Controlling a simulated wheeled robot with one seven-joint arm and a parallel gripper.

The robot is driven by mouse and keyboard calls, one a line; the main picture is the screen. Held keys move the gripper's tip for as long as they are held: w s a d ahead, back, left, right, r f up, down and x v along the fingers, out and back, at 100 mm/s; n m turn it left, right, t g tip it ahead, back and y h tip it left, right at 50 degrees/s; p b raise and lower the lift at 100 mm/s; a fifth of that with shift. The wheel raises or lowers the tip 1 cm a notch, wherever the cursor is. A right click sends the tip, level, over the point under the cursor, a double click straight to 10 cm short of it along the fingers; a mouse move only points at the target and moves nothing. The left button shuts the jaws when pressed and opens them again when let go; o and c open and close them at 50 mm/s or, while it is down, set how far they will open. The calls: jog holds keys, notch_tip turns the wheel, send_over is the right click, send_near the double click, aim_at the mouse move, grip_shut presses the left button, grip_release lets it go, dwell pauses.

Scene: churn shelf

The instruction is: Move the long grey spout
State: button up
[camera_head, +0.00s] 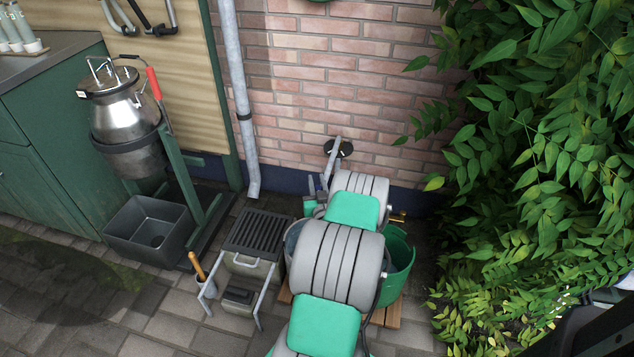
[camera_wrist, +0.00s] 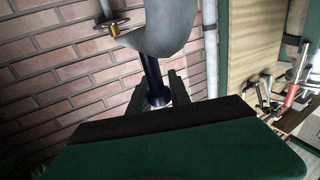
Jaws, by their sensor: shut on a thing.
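The long grey spout (camera_head: 333,156) stands out near the brick wall, just beyond my arm in the head view, with a round black piece behind it. My gripper (camera_wrist: 158,88) is shut on this dark lower part. In the head view my gripper (camera_head: 317,185) is small and partly hidden by my arm, so its grip does not show clearly there.
A green tub (camera_head: 400,265) stands behind my arm. A slatted grey stand (camera_head: 258,232) is to its left. A grey downpipe (camera_head: 238,95) runs down the wall. A metal churn (camera_head: 122,105) hangs over a grey basin (camera_head: 150,222). Leaves (camera_head: 540,150) fill the right side.

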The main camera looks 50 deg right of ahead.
grip_shut()
dwell(0.8)
jog(key=shift+s+d, duration=0.1)
